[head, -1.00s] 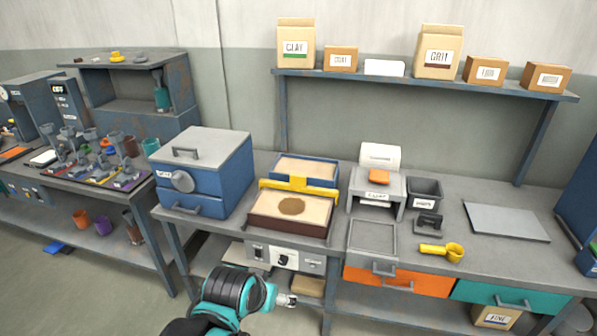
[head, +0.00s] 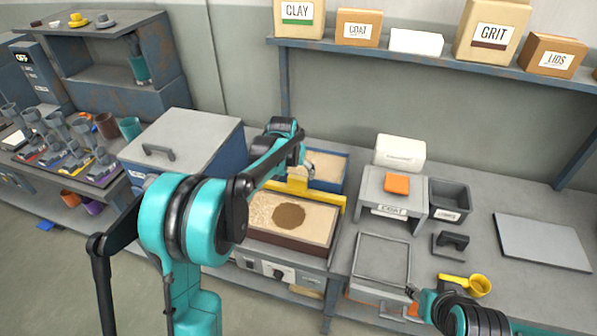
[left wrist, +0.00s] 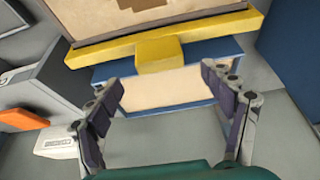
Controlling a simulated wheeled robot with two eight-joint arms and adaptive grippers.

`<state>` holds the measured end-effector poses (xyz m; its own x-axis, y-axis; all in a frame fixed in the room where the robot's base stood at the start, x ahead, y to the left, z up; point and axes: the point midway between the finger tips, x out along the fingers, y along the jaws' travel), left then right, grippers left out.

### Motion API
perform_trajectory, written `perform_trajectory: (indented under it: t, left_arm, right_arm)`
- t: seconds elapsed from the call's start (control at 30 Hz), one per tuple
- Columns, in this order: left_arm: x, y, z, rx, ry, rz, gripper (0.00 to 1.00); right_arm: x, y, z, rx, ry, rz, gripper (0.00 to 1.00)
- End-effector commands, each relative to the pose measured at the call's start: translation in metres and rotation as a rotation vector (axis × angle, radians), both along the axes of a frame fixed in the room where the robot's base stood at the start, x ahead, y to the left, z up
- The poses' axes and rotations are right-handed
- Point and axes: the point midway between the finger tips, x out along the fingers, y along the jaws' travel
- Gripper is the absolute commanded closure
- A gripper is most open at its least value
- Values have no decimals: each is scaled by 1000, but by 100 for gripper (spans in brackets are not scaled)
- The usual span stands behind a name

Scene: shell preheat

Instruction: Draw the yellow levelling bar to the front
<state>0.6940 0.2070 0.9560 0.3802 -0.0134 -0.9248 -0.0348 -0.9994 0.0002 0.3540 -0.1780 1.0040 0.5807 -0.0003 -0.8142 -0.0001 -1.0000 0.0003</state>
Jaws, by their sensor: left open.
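The yellow levelling bar (head: 333,197) lies across the sand tray (head: 315,222), at the seam with a blue-rimmed box (head: 327,172) behind it. It also shows in the left wrist view (left wrist: 225,45), with its raised block (left wrist: 158,55) in the middle. My left gripper (head: 303,165) is over the blue-rimmed box, at the back side of the bar. In the left wrist view my left gripper (left wrist: 162,82) is open and empty, its fingers to either side of the block's line. My arm hides part of the bar. My right gripper (head: 412,293) is small at the lower right.
A blue cabinet with a grey lid (head: 185,135) stands left of the tray. A grey stand with an orange block (head: 397,184), a dark bin (head: 450,199), an empty grey frame (head: 382,258) and a yellow scoop (head: 477,285) are to the right. A shelf (head: 420,60) hangs above.

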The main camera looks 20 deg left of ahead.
Motion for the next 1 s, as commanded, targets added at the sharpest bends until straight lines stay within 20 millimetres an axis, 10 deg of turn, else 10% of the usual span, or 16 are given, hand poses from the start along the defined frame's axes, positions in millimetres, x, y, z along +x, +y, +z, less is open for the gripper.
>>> perform_trajectory:
  t: [0.4,0.8,1.0]
  left_arm:
    - [24,-1,-60,0,-1,0,19]
    - [27,-1,-66,0,-1,0,19]
    - [27,-1,-66,0,-1,0,72]
  right_arm:
    - [0,0,-26,0,0,0,60]
    - [0,0,-28,0,0,0,60]
    - [0,0,-28,0,0,0,60]
